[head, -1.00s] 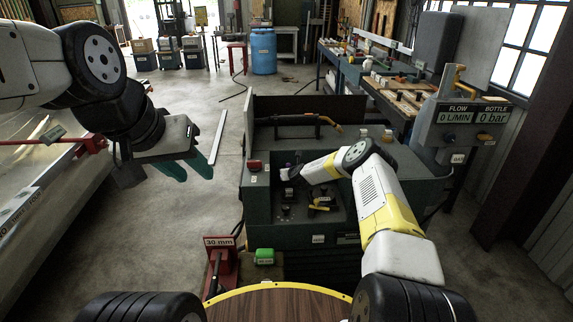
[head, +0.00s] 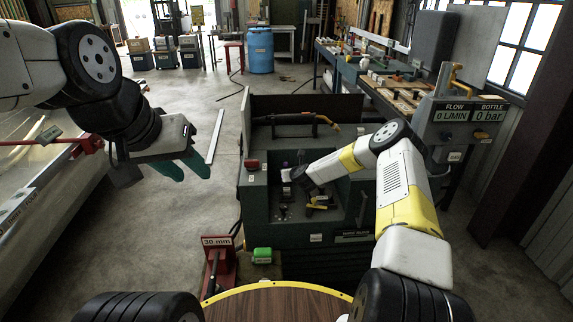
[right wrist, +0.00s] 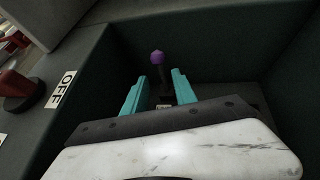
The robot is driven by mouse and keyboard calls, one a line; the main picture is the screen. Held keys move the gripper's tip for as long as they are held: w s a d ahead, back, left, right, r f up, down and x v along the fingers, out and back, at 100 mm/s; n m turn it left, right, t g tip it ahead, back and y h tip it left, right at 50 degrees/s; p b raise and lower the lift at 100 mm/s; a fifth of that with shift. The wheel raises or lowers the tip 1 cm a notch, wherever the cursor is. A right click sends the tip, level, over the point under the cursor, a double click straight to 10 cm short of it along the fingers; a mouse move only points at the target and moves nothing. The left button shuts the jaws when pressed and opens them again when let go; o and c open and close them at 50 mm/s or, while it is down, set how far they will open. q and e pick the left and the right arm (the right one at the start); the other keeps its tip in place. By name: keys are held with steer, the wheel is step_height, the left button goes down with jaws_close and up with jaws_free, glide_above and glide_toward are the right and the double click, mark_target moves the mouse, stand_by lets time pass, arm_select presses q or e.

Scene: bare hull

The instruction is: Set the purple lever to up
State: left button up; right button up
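The purple lever (right wrist: 157,58) has a round purple knob on a dark stem and stands inside a dark green recess in the right wrist view. My right gripper (right wrist: 160,76) is open, with one teal fingertip on each side of the lever's stem in the picture. The fingers appear apart from it; I cannot tell how deep the lever lies between them. In the head view the right hand reaches into the recess of the green machine (head: 257,215) and its fingers are hidden. My left gripper (head: 194,176) is open and empty, over the floor at the left.
Dark recess walls stand close around the right hand. A red knob (right wrist: 16,84) sits beside an OFF label (right wrist: 64,88) on the left ledge. A yellow-handled control (head: 319,202) lies below the right hand. A green block (head: 262,255) and a red 30 mm stand (head: 217,270) are in front.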

steer(key=shift+s, duration=0.1)
steer(key=c, duration=0.3)
steer(key=shift+s+d+r+n, duration=0.15)
steer(key=shift+s+n, duration=0.1)
steer(key=shift+n, duration=0.45)
jaws_close()
steer(key=s+d+r+n+t, duration=0.2)
steer(key=s+r+n, duration=0.3)
steer(key=s+n, duration=0.75)
steer(key=w+f+n, duration=0.1)
steer(key=w, duration=0.4)
steer(key=w+a+f+n, duration=0.1)
steer(key=w+f, duration=0.1)
steer(key=w, duration=0.3)
steer(key=w+a+f+n, duration=0.1)
steer(key=w+f, duration=0.1)
steer(key=w, duration=0.4)
steer(key=shift+a+y, duration=0.25)
steer(key=shift+y, duration=0.05)
steer(key=w, duration=0.1)
steer(key=w+r, duration=0.1)
steer(key=shift+w, duration=0.35)
